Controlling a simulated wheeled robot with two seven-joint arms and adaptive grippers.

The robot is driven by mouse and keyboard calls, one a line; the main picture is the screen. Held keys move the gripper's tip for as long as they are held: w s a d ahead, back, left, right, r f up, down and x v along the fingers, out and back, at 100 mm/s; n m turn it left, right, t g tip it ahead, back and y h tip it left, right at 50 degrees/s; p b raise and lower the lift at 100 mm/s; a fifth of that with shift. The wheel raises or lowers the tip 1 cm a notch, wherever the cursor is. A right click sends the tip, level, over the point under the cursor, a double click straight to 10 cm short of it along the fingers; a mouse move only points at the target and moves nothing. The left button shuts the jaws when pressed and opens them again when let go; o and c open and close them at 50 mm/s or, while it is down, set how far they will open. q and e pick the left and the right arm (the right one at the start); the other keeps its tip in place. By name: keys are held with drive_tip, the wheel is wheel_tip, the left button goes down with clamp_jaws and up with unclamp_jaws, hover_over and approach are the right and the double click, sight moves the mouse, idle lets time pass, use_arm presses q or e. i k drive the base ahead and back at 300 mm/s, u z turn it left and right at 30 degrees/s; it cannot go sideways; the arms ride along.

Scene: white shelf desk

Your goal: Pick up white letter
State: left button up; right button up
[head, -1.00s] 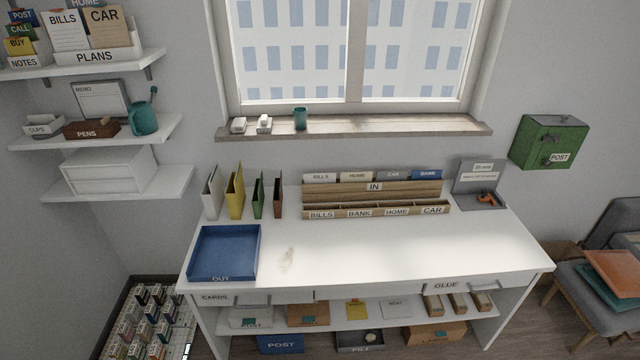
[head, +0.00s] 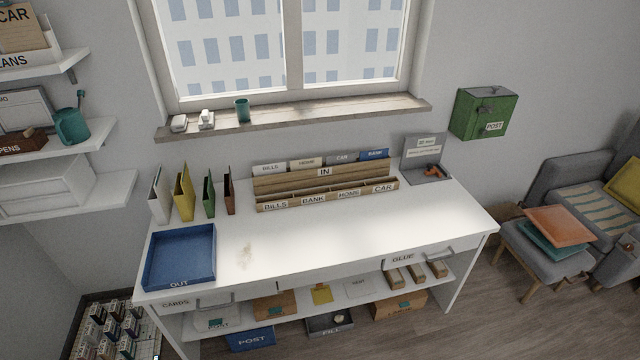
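Neither of my grippers shows in the head view. A flat white letter-like piece (head: 358,287) with small print lies on the shelf under the desk top, right of a yellow piece (head: 321,293). Another white piece (head: 269,169) marked BILLS stands at the left in the back row of the wooden IN holder (head: 325,182). I cannot tell which of these is the white letter. The rest of the shelf is partly hidden by the desk's drawer fronts.
A blue OUT tray (head: 209,258) sits at the desk's left, with upright folders (head: 184,192) behind it. The middle of the white desk top (head: 320,230) is clear. A green POST box (head: 482,113) hangs on the right wall.

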sight(272, 169)
drive_tip(key=z, duration=0.3)
drive_tip(key=i, duration=0.3)
drive_tip(key=z, duration=0.9)
drive_tip(key=i, duration=0.75)
drive_tip(key=z, duration=0.5)
drive_tip(key=i, duration=0.75)
drive_tip(key=u, duration=0.75)
drive_tip(key=i, duration=0.65)
drive_tip(key=u, duration=0.7)
